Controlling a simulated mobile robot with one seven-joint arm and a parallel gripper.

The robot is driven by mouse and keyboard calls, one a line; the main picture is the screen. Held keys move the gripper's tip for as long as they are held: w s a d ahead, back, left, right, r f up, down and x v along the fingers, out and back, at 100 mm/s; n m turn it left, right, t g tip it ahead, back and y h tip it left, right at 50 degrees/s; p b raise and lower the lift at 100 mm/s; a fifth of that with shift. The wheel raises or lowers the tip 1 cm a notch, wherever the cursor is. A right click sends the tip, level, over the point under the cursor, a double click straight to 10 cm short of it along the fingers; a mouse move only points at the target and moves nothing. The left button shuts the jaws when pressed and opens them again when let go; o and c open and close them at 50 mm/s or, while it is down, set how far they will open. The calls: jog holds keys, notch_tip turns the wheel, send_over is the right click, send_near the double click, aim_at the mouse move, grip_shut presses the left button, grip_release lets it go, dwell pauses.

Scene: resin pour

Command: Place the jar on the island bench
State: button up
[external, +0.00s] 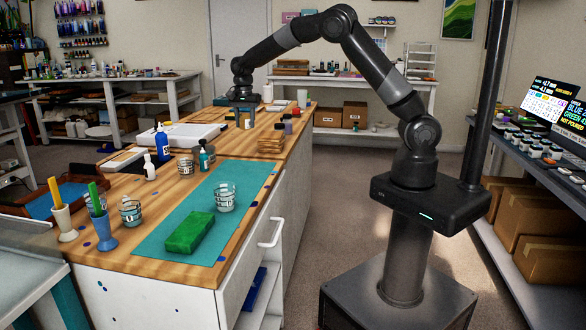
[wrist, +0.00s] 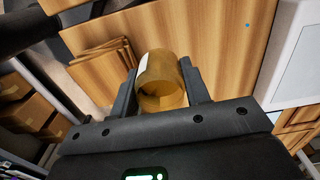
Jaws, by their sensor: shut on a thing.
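The jar (wrist: 158,72) is amber-brown with a pale label on its left side in the wrist view. It sits between the two fingers of my gripper (wrist: 160,88), which is shut on it. The island bench (external: 228,149) has a wooden top and a white body; its wood also shows below the jar in the wrist view (wrist: 228,45). In the external view my gripper (external: 244,104) is low over the far part of the bench. The jar is too small there to make out clearly, and I cannot tell whether its base touches the wood.
A teal mat (external: 178,223) with a green block (external: 190,233) and a clear cup (external: 225,197) lies on the near bench. A white tray (external: 184,137), bottles and stacked wooden boards (external: 271,143) stand farther back.

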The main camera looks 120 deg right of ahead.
jog(key=shift+r, duration=0.6)
jog(key=w+a+n, duration=0.2)
jog(key=w+a, duration=0.1)
jog(key=w, duration=0.4)
jog(key=w+a+n, duration=0.3)
jog(key=w+a, duration=0.1)
jog(key=w, duration=0.2)
jog(key=n, duration=0.4)
send_over(182, 189)
jog(key=f, duration=0.5)
jog(key=shift+s+d+f, duration=0.1)
jog(key=shift+s+f, duration=0.05)
jog(key=shift+s, duration=0.05)
jog(key=shift+w+a+f, duration=0.2)
jog(key=shift+w+f, duration=0.1)
jog(key=shift+f, duration=1.9)
jog(key=shift+f, duration=0.2)
jog(key=o, duration=1)
